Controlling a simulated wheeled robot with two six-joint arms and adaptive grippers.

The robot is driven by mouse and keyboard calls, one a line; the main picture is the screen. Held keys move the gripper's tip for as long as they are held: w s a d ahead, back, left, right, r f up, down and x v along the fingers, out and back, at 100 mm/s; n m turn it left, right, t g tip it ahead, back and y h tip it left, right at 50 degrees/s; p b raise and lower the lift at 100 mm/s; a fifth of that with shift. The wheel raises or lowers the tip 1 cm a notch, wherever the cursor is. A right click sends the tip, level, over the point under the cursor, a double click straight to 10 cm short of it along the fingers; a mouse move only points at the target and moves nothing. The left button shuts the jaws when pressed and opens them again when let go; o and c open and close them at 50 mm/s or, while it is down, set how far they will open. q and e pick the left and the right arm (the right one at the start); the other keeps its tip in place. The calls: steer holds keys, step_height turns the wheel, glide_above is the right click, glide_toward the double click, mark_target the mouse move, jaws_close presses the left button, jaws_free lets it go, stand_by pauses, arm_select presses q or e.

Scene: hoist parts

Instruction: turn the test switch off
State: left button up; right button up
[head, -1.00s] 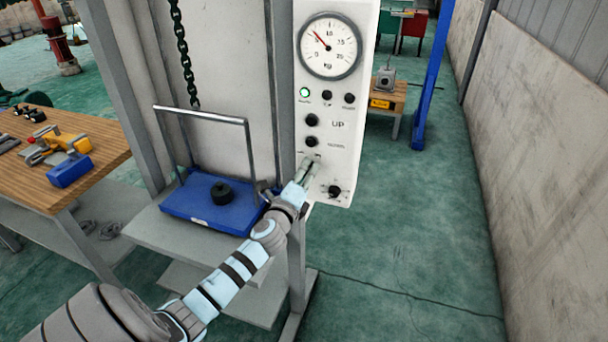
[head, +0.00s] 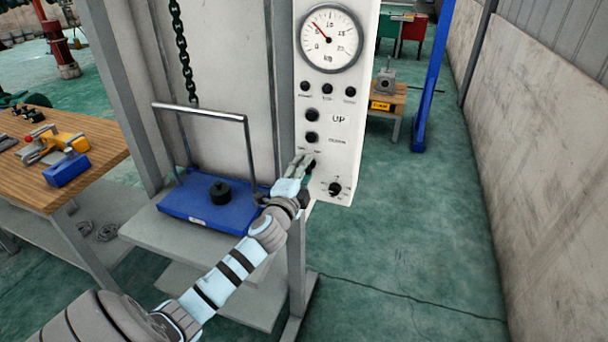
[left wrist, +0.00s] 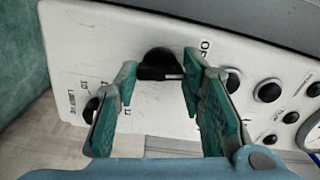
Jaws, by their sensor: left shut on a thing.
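The test switch is a black rotary knob (left wrist: 158,62) on the white control panel (head: 345,125). My left gripper (head: 301,164) reaches the lower left of the panel and is shut on this knob. In the left wrist view the two green-grey fingers stand on either side of it, and the lettering beside it is only partly legible. In the head view the fingers hide part of the knob. The three small round indicators (head: 327,89) under the gauge are all dark. My right gripper is not in view.
Another black knob (head: 335,188) sits just right of and below the gripper. Two black buttons (head: 312,115) are above it, and a round dial gauge (head: 330,38) is at the top. A blue platform (head: 202,200) with a black weight (head: 220,192) stands to the left. Open floor lies right.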

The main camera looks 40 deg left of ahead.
arm_select(q)
steer(key=shift+f+n+b, duration=0.15)
steer(key=shift+n+b, duration=0.35)
steer(key=shift+n, duration=1.1)
steer(key=o, duration=1.1)
steer(key=shift+o, duration=0.2)
steer(key=v, duration=1.2)
steer(key=shift+d, duration=0.15)
